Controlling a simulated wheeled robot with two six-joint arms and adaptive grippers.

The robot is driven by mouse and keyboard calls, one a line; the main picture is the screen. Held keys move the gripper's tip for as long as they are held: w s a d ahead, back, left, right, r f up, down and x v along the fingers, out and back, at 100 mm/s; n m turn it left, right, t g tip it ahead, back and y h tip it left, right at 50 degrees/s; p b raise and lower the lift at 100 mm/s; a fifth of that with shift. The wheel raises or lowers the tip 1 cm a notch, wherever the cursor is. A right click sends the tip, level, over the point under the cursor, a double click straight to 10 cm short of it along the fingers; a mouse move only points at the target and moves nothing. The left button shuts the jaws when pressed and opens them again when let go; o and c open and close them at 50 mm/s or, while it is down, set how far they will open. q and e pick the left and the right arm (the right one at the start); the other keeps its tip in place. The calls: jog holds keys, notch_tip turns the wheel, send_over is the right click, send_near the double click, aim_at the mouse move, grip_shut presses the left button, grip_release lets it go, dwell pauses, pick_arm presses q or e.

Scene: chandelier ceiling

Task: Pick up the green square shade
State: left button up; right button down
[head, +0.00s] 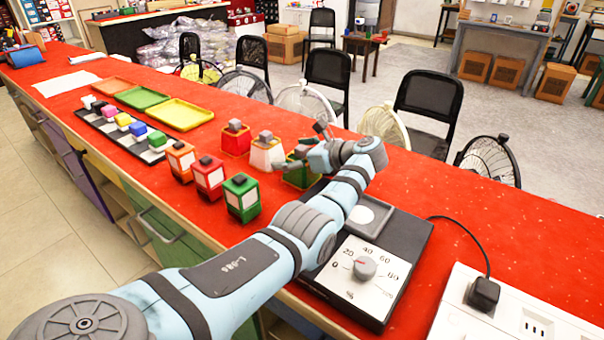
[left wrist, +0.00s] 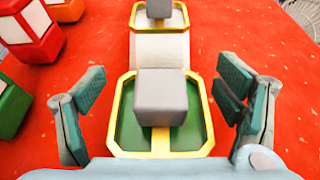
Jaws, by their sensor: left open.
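The green square shade (head: 297,181) stands on the red counter at the near end of a row of shades. In the left wrist view it shows as a green square top (left wrist: 195,128) with a gold rim and a grey block in its middle. My left gripper (head: 303,152) is over it and hides part of it in the head view. In the left wrist view the fingers (left wrist: 163,92) are open, one on each side of the shade and apart from it. My right gripper is not in view.
A white shade (head: 267,156) and a red shade (head: 236,143) stand beyond it. Orange (head: 180,162), red (head: 208,180) and green (head: 241,199) lanterns stand to the left. A dial scale (head: 362,272) is close on the right. Wire fan guards line the counter's far edge.

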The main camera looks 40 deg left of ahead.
pick_arm(q)
jog(key=shift+a+f, duration=0.1)
jog(key=shift+a, duration=0.2)
jog(key=shift+d, duration=0.1)
jog(key=c, duration=1.3)
